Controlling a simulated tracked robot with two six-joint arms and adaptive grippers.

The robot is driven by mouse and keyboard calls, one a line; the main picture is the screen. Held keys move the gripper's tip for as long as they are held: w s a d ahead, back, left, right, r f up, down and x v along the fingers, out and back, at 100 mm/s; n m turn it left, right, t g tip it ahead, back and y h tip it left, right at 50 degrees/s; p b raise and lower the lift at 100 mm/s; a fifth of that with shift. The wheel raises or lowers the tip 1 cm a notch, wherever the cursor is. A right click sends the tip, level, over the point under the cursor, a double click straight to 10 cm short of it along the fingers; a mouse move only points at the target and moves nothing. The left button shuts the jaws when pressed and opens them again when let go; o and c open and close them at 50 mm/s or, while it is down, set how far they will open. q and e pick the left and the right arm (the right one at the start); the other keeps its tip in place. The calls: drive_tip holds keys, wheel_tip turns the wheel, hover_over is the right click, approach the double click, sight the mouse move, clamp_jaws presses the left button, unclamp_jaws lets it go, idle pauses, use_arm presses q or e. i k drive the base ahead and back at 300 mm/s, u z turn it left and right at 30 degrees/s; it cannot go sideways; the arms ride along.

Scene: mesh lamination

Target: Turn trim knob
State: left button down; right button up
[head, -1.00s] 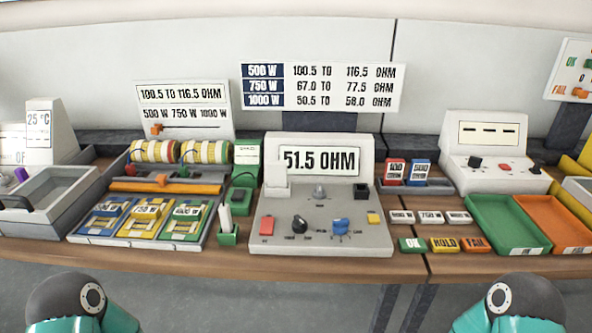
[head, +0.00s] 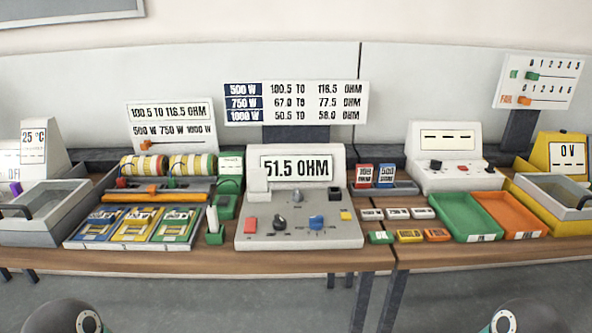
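The grey meter console (head: 345,238) stands at the middle of the bench, and its display (head: 296,168) reads 51.5 OHM. Its sloped panel carries a small grey knob (head: 296,195), a black knob (head: 279,223) and a blue knob (head: 316,222). The labels beside them are too small to read, so I cannot tell which is the trim knob. A red button (head: 250,225) and a yellow button (head: 346,215) flank the knobs. Both my grippers are out of view; only rounded arm parts of mine show at the bottom corners, apart from the bench.
Left of the console are a green holder (head: 214,236) and a tray of colored cards (head: 72,242). Right are small label blocks, a green tray (head: 466,216) and an orange tray (head: 510,214). The floor before the bench looks clear.

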sight(297, 196)
drive_tip(key=z, duration=0.05)
drive_tip(key=i, duration=0.9)
drive_tip(key=z, duration=0.55)
drive_tip(key=k, duration=0.35)
drive_tip(key=z, duration=0.3)
